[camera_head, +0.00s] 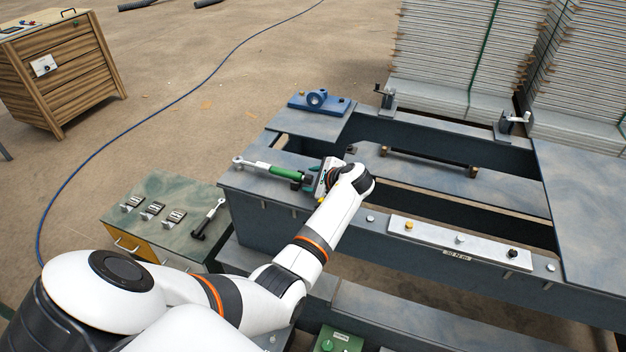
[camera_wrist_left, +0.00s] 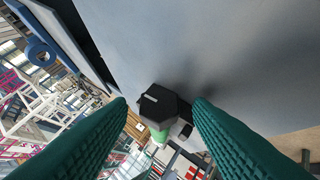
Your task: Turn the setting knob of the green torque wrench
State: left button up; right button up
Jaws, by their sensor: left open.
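The green torque wrench (camera_head: 284,172) lies on the front left of the grey frame, its silver ratchet head to the left and its green handle toward my left gripper. Its dark setting knob (camera_wrist_left: 162,103) is at the handle's end, with a white mark on it; part of the green handle (camera_wrist_left: 160,135) shows behind it in the left wrist view. My left gripper (camera_head: 312,182) is open at the knob end. In the wrist view the knob appears between its two teal fingers, with visible gaps on both sides. My right gripper is not in view.
A black-handled wrench (camera_head: 208,220) and several small metal parts lie on the green-topped cabinet (camera_head: 172,187). A blue fixture (camera_head: 317,99) stands behind on the frame. A labelled button panel (camera_head: 459,242) is to the right. Open gaps run through the frame.

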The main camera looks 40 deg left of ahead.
pick_arm(q)
jog(key=shift+c, duration=0.4)
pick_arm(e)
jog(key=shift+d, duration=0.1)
pick_arm(q)
jog(key=c, duration=0.9)
jog(key=shift+s+t, duration=0.15)
jog(key=shift+t, duration=0.35)
jog(key=shift+f+n+t+y, duration=0.3)
jog(key=shift+n+y, duration=0.1)
jog(key=shift+n, duration=0.1)
jog(key=shift+s+n+t+y+b, duration=0.1)
jog(key=shift+n+t+y+b, duration=0.3)
jog(key=shift+t+b, duration=0.15)
jog(key=shift+d, duration=0.1)
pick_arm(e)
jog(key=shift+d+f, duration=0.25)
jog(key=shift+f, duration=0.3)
pick_arm(q)
jog(key=o, duration=1)
